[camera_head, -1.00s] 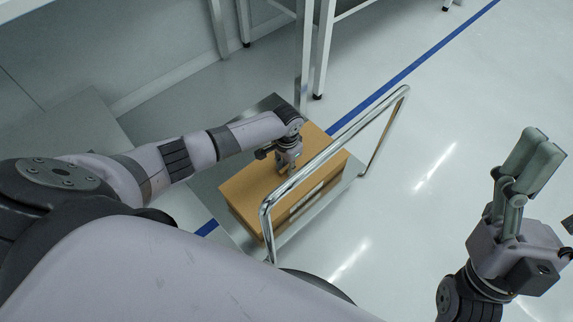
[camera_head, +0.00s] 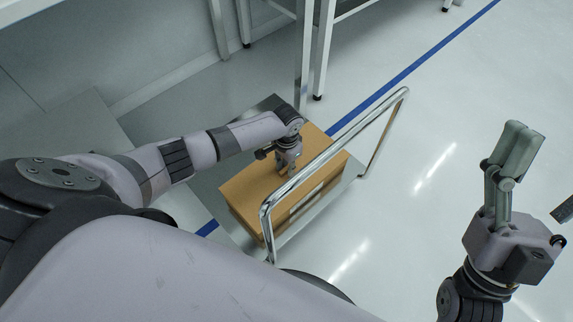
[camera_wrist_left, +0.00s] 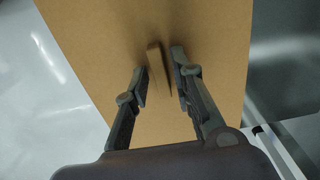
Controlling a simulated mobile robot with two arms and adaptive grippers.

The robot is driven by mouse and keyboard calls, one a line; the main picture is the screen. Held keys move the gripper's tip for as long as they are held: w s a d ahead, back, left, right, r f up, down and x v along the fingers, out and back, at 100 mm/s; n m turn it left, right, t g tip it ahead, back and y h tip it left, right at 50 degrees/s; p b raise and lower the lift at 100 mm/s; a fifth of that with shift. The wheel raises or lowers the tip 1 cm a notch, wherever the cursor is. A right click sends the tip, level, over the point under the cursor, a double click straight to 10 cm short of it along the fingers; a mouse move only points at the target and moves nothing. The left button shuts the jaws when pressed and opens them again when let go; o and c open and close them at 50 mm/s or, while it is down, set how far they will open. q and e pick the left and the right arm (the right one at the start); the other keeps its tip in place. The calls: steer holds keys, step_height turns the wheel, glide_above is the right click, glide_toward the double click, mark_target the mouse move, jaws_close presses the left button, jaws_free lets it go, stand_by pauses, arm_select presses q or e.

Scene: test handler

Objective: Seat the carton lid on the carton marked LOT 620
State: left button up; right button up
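A brown carton (camera_head: 240,205) with a flat brown top (camera_head: 255,180) stands on a metal cart (camera_head: 215,192). A pale label (camera_head: 306,204) shows on its side, but its lettering is too small to read. My left gripper (camera_head: 287,165) points down over the top. In the left wrist view, its fingers (camera_wrist_left: 159,75) are apart, on either side of a raised brown tab (camera_wrist_left: 157,62) on the top, with a gap visible beside the tab. I cannot tell how the lid fits the carton. My right gripper (camera_head: 514,150) is raised at the right, its finger pads together and empty.
The cart's chrome handle (camera_head: 330,150) rises in front of the carton's right side. White table legs (camera_head: 323,55) stand behind it. A blue floor line (camera_head: 420,62) runs past, and the floor at the right is clear.

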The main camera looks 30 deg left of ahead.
arm_select(q)
steer(key=shift+r+p, duration=0.75)
steer(key=shift+p, duration=0.15)
arm_select(e)
steer(key=w+f+g+h, duration=0.1)
steer(key=w+f+g, duration=0.3)
steer(key=w+f, duration=0.1)
steer(key=shift+w+a+g+h, duration=0.4)
steer(key=shift+w, duration=0.15)
arm_select(q)
steer(key=o, duration=0.5)
steer(key=shift+o, duration=0.2)
steer(key=shift+r, duration=0.15)
step_height(320, 180, up, 12)
stand_by(0.3)
